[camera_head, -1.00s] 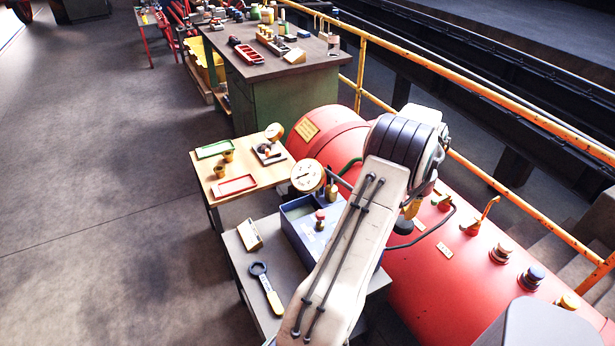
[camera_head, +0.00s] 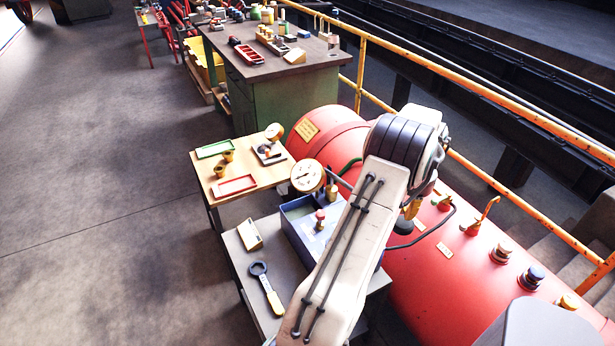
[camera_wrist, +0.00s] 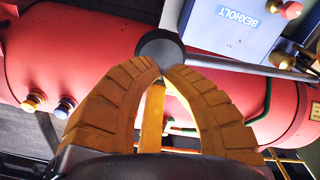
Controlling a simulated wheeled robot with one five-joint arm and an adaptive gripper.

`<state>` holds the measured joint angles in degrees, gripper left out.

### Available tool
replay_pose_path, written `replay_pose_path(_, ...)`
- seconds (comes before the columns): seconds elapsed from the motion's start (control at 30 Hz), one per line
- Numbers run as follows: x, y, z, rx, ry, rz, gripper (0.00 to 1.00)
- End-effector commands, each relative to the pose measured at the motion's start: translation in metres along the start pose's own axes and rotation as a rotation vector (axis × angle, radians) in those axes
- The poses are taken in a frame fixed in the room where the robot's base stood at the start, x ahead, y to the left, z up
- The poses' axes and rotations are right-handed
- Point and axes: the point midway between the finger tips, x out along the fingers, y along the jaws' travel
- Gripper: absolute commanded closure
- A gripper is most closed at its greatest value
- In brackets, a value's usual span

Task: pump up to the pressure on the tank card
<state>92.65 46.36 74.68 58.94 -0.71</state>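The red tank (camera_head: 400,270) lies along the railing. A yellow plate with small, unreadable text (camera_head: 308,130) is on its far end, and a small pale plate (camera_head: 445,250) is on its side. The round white gauge (camera_head: 307,175) faces me; its reading is too small to tell. The blue pump box (camera_head: 296,222) stands on the grey table; its BEXHOLT label shows in the wrist view (camera_wrist: 241,20). My gripper (camera_wrist: 161,73) has its yellow fingertips together at a dark round knob (camera_wrist: 158,46) joined to grey bars. The arm mostly hides the gripper in the head view.
A wrench-like tool (camera_head: 265,288) and a small pale block (camera_head: 249,234) lie on the grey table. A wooden table (camera_head: 220,190) with trays and brass cups stands behind it. Valves (camera_head: 532,276) line the tank, and a yellow railing (camera_head: 520,196) runs beyond. The floor at left is clear.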

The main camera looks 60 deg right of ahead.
Motion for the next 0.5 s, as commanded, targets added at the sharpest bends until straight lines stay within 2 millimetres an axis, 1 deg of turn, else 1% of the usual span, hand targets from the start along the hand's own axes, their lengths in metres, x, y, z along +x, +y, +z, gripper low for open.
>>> replay_pose_path(0.5, 0.024, 0.000, 0.000, 0.000, -0.001, 0.000, 1.00)
